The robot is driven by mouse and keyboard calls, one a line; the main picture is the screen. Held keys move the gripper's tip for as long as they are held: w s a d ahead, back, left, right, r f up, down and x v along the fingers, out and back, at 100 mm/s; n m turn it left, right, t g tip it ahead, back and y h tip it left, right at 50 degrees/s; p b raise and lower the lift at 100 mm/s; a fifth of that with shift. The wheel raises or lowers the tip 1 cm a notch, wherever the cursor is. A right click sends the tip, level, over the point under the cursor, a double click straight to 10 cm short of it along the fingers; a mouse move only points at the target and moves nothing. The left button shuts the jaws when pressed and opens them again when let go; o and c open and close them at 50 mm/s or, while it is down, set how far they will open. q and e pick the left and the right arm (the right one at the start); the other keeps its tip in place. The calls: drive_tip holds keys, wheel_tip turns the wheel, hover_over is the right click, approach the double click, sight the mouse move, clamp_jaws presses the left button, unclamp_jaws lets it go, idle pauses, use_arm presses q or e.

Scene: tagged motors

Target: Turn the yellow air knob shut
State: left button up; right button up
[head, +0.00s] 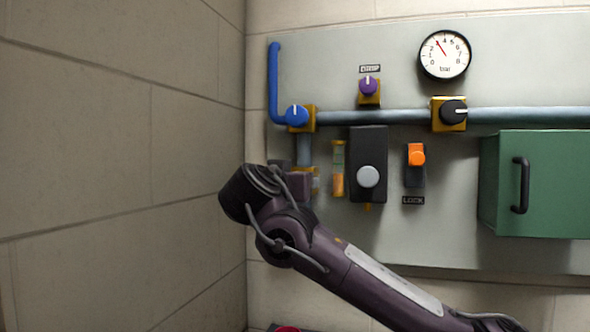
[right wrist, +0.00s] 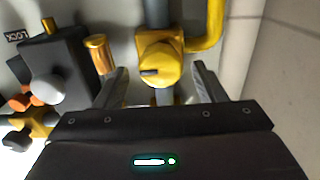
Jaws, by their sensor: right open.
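The yellow air knob (right wrist: 160,62) sits on a pipe in the right wrist view, with a dark mark lying roughly across the pipe's line. My right gripper (right wrist: 160,75) is open, with one finger on each side of the knob's lower part in that picture. I see no contact between fingers and knob. In the head view my right arm reaches in from the lower right, and its dark wrist hides the knob; only a bit of yellow fitting (head: 315,182) shows beside it. My left gripper is not in view.
A sight tube (head: 338,168), a dark box with a grey knob (head: 368,177) and an orange LOCK switch (head: 417,155) are to the right. A blue knob (head: 297,115) is above. A yellow pipe (right wrist: 213,25) bends near the knob. A wall (head: 180,150) stands close left.

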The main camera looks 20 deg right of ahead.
drive_tip(key=shift+w+d, duration=0.3)
drive_tip(key=shift+w, duration=0.3)
drive_tip(key=c, duration=0.9)
drive_tip(key=shift+w+a+f+n+b, duration=0.15)
drive_tip(key=shift+n+b, duration=1.75)
drive_tip(key=shift+n, duration=2.55)
drive_tip(key=shift+s+a+f+n+b, duration=0.1)
drive_tip(key=shift+n+b, duration=1.8)
drive_tip(key=shift+n, duration=2.55)
drive_tip(key=shift+c, duration=0.2)
drive_tip(key=shift+d, duration=0.1)
